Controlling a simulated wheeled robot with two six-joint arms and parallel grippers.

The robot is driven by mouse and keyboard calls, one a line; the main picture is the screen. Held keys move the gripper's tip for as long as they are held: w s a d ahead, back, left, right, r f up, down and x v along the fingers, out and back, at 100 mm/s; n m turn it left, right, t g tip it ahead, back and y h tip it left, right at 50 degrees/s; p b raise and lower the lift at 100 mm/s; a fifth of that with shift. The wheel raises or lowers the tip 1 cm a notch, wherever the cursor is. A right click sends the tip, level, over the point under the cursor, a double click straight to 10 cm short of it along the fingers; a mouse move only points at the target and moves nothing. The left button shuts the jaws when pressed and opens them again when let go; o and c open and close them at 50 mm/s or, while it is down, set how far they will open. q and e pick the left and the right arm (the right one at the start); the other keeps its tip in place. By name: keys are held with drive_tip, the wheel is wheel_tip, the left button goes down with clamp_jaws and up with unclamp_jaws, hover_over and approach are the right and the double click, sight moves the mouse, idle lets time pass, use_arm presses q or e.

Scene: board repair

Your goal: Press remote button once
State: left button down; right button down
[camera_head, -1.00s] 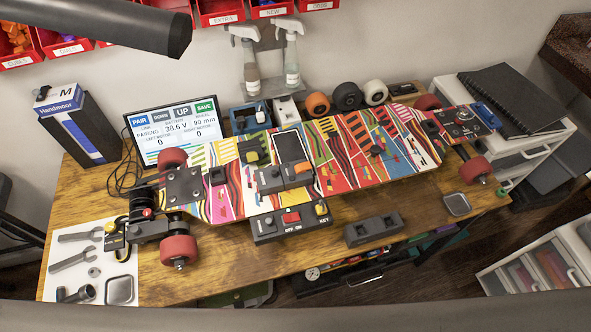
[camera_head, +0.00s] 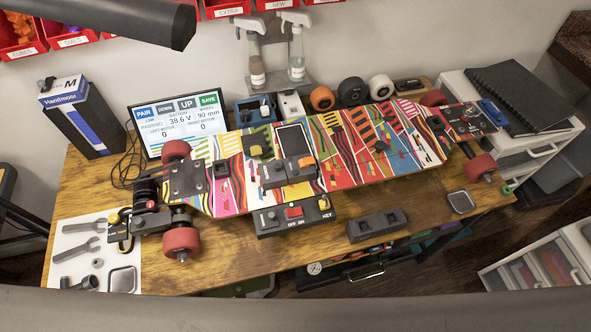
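A dark handheld device with a pale screen (camera_head: 292,143) lies on the colourful longboard (camera_head: 365,157); it looks like the remote. An orange button (camera_head: 305,162) shows at its lower right, on or beside it; I cannot tell which. A black control box with a red switch (camera_head: 294,213), marked OFF, ON and KEY, sits in front of the board. The display (camera_head: 178,122) behind the board shows PAIR, DOWN, UP, SAVE, 38.6 V, 90 mm and zeros for both motors. Neither of my grippers is in view.
The wooden table (camera_head: 110,180) carries a white mat with wrenches (camera_head: 75,232) at front left. A black box (camera_head: 88,120), spray bottles (camera_head: 297,55) and spare wheels (camera_head: 352,92) stand behind. A dark two-slot block (camera_head: 377,225) lies at front right.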

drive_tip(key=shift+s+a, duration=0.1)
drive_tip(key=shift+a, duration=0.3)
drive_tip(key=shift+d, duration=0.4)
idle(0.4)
